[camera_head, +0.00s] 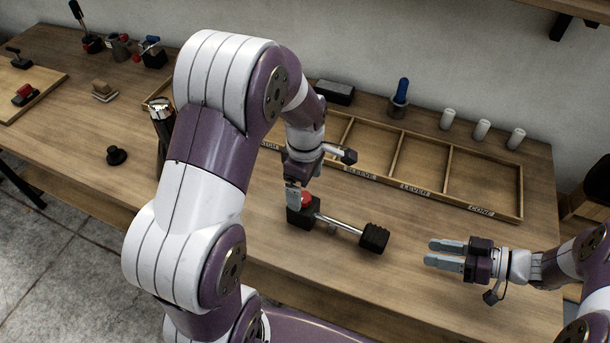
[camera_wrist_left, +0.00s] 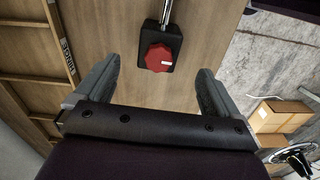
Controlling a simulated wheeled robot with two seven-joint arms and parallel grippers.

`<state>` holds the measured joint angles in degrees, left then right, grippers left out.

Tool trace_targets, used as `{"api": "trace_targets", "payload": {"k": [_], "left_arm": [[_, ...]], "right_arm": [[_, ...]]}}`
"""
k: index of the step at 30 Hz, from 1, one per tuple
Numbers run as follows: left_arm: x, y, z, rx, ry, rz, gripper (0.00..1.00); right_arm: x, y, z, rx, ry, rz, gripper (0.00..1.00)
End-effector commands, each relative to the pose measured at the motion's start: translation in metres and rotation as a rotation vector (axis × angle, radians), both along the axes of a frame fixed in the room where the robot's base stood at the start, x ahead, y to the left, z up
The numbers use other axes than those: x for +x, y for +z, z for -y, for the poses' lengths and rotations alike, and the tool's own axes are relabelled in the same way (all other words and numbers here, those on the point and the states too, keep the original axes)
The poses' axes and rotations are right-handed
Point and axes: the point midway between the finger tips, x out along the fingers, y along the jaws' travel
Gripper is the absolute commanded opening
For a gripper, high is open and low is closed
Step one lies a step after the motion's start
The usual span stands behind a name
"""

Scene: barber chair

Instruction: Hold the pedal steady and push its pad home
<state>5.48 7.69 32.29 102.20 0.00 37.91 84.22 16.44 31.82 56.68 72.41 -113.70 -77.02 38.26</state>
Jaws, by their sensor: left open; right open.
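The pedal lies on the bench: a black block (camera_head: 297,217) with a red knob (camera_head: 306,198), a metal rod (camera_head: 338,224) and a black ribbed pad (camera_head: 374,238) at the right end. My left gripper (camera_head: 293,196) is open above the block. In the left wrist view the block (camera_wrist_left: 171,41) and red knob (camera_wrist_left: 159,58) show ahead, between the lines of the open fingers, apparently untouched. The pad is outside that view. My right gripper (camera_head: 431,252) is open and empty, right of the pad, its fingers pointing left toward it. Whether the pad is fully seated I cannot tell.
A divided wooden tray (camera_head: 480,207) with labelled compartments lies behind the pedal. Several white cylinders (camera_head: 482,129) and a blue-handled tool (camera_head: 400,95) stand at the back. A black knob (camera_head: 116,155) is at left. Bench around the pad is clear.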

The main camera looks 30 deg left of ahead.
Motion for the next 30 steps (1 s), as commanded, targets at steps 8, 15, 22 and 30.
{"api": "trace_targets", "payload": {"k": [8, 15, 22, 30], "left_arm": [[-0.001, -0.069, 0.000, -0.001, -0.003, -0.005, 0.96], [0.000, -0.101, 0.000, 0.000, -0.004, 0.001, 0.96], [0.000, -0.105, 0.000, 0.000, -0.004, 0.002, 0.96], [0.000, -0.105, 0.000, 0.000, -0.004, 0.001, 0.34]], "right_arm": [[0.000, 0.000, 0.000, 0.000, 0.000, 0.000, 0.43], [0.000, 0.000, 0.000, 0.000, 0.000, 0.000, 0.43], [0.000, 0.000, 0.000, 0.000, 0.000, 0.000, 0.43], [0.000, 0.000, 0.000, 0.000, 0.000, 0.000, 0.43]]}}
